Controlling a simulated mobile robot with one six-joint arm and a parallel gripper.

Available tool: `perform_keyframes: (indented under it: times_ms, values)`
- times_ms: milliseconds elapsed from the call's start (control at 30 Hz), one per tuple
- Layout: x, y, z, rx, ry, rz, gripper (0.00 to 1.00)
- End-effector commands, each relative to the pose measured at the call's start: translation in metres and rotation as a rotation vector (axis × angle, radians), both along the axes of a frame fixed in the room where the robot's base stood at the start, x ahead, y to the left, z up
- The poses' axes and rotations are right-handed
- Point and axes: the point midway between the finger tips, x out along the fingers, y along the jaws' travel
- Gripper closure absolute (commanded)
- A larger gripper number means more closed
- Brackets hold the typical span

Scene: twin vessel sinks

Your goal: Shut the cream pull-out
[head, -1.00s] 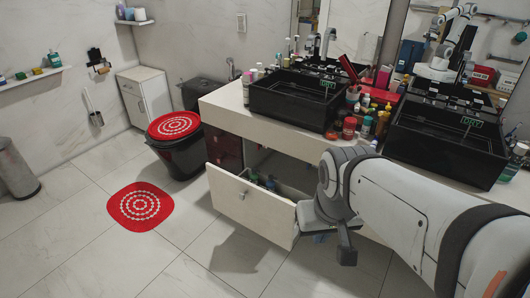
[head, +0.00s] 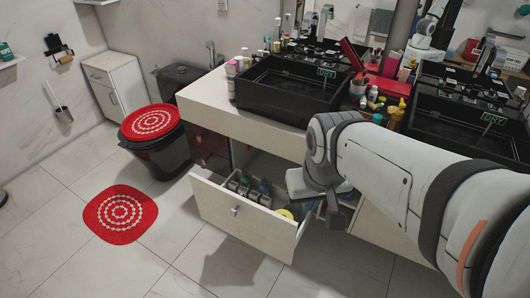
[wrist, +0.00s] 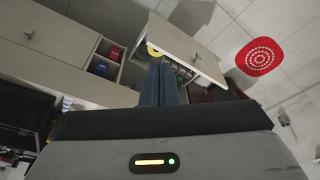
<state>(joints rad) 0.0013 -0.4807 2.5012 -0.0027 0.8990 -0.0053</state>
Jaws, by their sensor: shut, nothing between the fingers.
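The cream pull-out (head: 238,222) stands open below the counter in the head view, with its small knob (head: 234,210) on the front panel. Several bottles and a yellow round item (head: 285,214) are inside it. It also shows in the wrist view (wrist: 186,46), seen at an angle beyond the fingers. My gripper (wrist: 161,66) is shut and empty, its blue-grey fingers pointing at the pull-out's end near the yellow item. I cannot tell whether the fingertips touch it. In the head view my arm and wrist hide part of the pull-out's right side.
Two black vessel sinks (head: 292,87) sit on the cream counter (head: 212,97) among bottles and jars. A black toilet with a red lid cover (head: 152,121) stands left of the counter. A red mat (head: 121,214) lies on the tiled floor, with free floor around it.

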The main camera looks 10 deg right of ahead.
Motion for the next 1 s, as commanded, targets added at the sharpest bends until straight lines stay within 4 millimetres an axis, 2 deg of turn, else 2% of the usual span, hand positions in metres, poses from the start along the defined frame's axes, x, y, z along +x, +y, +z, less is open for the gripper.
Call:
perform_keyframes:
  times_ms: [133,233,467,700,833,1000]
  values:
    - [0.006,-0.004,-0.02,-0.036,0.006,0.088,1.0]
    - [0.019,-0.005,-0.052,-0.105,0.016,0.274,1.0]
    - [0.064,0.001,-0.149,-0.344,0.072,0.974,1.0]
    - [0.113,0.019,-0.248,-0.573,0.161,1.734,1.0]
    - [0.132,0.031,-0.287,-0.659,0.208,2.059,1.0]
    - [0.145,0.04,-0.313,-0.724,0.248,2.308,1.0]
